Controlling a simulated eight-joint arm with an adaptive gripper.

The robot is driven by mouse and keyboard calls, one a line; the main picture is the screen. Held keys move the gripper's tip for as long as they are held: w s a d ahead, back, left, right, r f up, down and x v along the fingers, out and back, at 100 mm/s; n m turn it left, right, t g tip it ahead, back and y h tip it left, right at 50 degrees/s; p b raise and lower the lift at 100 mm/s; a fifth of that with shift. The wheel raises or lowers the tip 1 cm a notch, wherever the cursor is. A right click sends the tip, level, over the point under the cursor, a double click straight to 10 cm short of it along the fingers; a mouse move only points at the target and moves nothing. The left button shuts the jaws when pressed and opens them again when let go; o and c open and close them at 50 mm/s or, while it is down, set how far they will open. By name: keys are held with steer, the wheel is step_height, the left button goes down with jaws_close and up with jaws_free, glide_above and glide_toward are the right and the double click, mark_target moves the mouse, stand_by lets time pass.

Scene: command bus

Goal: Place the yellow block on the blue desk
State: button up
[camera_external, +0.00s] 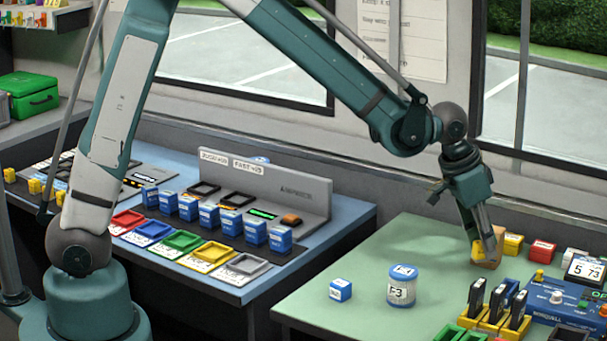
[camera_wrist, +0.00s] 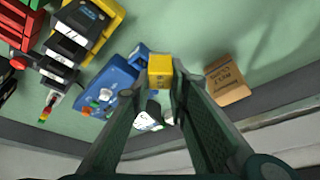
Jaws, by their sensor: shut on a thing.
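My gripper (camera_external: 483,238) reaches down over the back of the green desk at the right. It is shut on a small yellow block (camera_external: 478,250). In the wrist view the yellow block (camera_wrist: 160,67) sits between my fingertips (camera_wrist: 161,84). The external view does not clearly show whether the block touches the green desk. The blue desk (camera_external: 347,216) stands to the left, away from my gripper, and carries a control console. The wrist view does not show the blue desk.
The green desk (camera_external: 435,242) also holds a brown box (camera_wrist: 228,80), another yellow block (camera_external: 513,244), a red block (camera_external: 542,251), a blue block (camera_external: 341,290), a labelled canister (camera_external: 402,287) and a blue device (camera_external: 560,300). Coloured trays and several blue blocks crowd the blue desk's middle.

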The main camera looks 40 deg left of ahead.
steer(key=shift+w+a, duration=0.1)
stand_by(0.6)
steer(key=w+a+r+n, duration=0.1)
steer(key=w+a, duration=0.5)
steer(key=a, duration=0.8)
steer(key=w+a+r+n+y, duration=0.1)
steer(key=w+a+r+n, duration=0.1)
steer(key=w+a, duration=0.8)
steer(key=w+a+r+n, duration=0.1)
steer(key=w+a, duration=0.2)
steer(key=a, duration=1.4)
steer(key=w+a+r+n+t, duration=0.1)
steer(key=a, duration=1.4)
steer(key=shift+w+a+r+n+y, duration=0.2)
steer(key=shift+w+a+n+y, duration=0.1)
steer(key=shift+a+y, duration=0.1)
steer(key=shift+d, duration=0.1)
